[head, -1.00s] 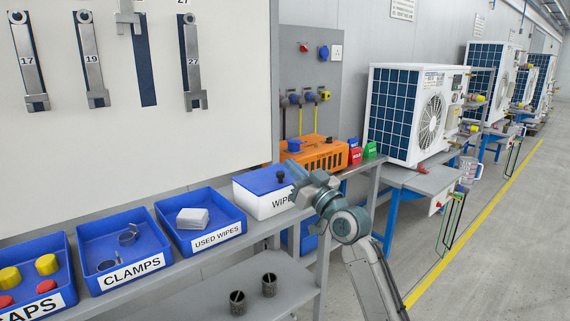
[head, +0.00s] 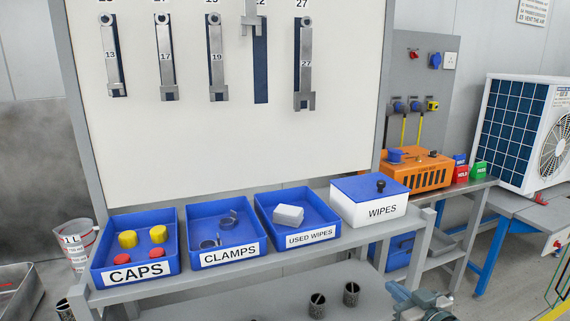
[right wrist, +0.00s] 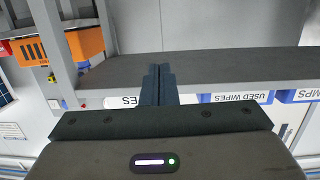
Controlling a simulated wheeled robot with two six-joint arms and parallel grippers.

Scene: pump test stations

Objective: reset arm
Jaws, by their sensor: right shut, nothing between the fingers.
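My right gripper (right wrist: 158,85) shows in the right wrist view with its two dark fingers together and nothing between them. My left gripper is not in view.
On the bench stand blue trays for caps (head: 170,262), clamps (head: 197,246) and used wipes (head: 262,212), and a white wipes box (head: 368,210). Wrenches hang on the white board (head: 180,140). An orange case (head: 418,172) and an outdoor unit (head: 520,130) stand right.

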